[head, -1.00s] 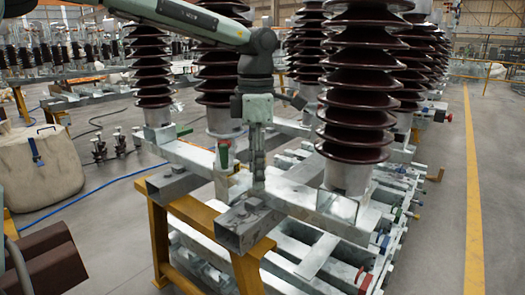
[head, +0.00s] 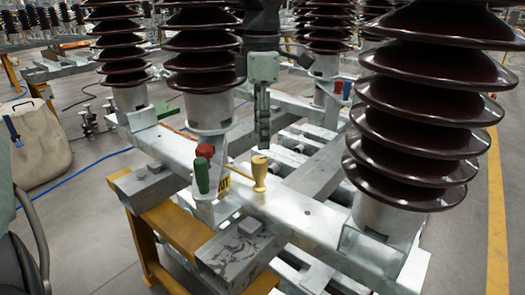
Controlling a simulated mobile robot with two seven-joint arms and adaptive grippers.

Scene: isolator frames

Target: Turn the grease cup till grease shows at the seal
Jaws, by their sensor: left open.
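A brass-coloured cup (head: 260,174), which looks like the grease cup, stands upright on the pale galvanised beam (head: 293,207) of the isolator frame. My left gripper (head: 263,143) points down above and slightly behind the brass cup in the head view. No grease can be made out at any seal. My right gripper is not in view.
Large brown ribbed insulators stand close on the right (head: 424,120) and on the left (head: 204,75) of the gripper. A yellow trestle (head: 180,228) carries the beam. A beige sack (head: 35,140) and blue cable lie on the floor at left.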

